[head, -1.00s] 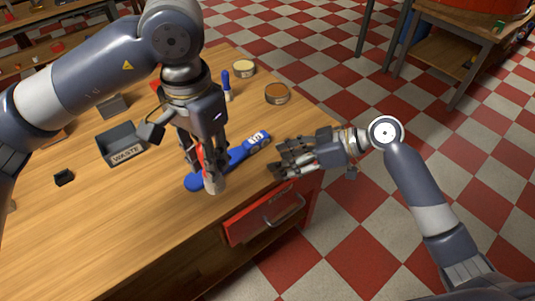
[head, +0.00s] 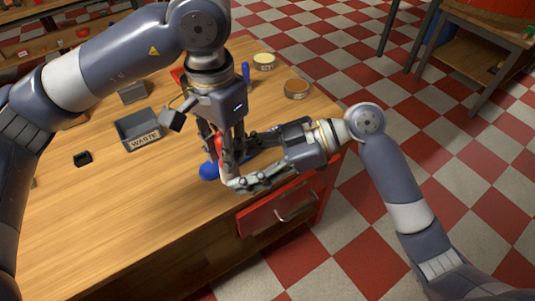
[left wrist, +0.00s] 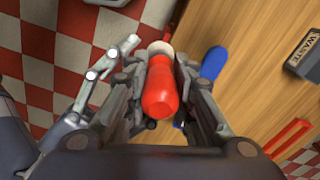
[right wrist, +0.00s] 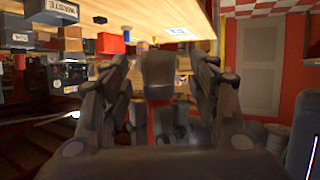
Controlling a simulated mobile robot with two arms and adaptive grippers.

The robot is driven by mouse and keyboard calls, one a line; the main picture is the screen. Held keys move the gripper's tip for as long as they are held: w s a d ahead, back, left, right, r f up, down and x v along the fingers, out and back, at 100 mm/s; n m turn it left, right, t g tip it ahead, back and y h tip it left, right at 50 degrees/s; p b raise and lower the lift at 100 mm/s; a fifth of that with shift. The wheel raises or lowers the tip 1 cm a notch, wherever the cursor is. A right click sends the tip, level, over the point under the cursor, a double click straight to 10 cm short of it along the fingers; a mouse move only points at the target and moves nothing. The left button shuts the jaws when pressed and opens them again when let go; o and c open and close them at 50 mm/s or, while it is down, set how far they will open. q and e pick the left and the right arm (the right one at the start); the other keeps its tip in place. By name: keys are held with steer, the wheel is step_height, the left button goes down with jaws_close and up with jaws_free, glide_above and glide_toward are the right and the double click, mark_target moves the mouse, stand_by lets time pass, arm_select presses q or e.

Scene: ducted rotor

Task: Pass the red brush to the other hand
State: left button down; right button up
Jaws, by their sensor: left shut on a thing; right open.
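My left gripper (head: 226,166) points down over the table's front right corner, shut on the red brush (head: 218,144). In the left wrist view the red handle (left wrist: 160,90) lies between the left fingers (left wrist: 160,95), its pale end farther off. My right gripper (head: 243,166) reaches in from the right, open, its fingers either side of the brush's lower part. In the right wrist view the brown brush head (right wrist: 158,74) stands between the spread right fingers (right wrist: 158,85), with some red behind it. I cannot tell whether they touch it.
A blue object (head: 208,171) lies on the table (head: 110,215) under the grippers, mostly hidden. A dark WASTE bin (head: 143,143) and a small black box (head: 82,158) are to the left. Two tins (head: 263,62) (head: 296,89) stand behind. A red drawer (head: 285,205) is in the table's front.

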mark_target(224, 177)
steer(key=shift+x, duration=1.8)
steer(key=c, duration=1.2)
arm_select(q)
steer(key=c, duration=1.3)
jaws_free()
arm_select(e)
steer(key=shift+o, duration=0.2)
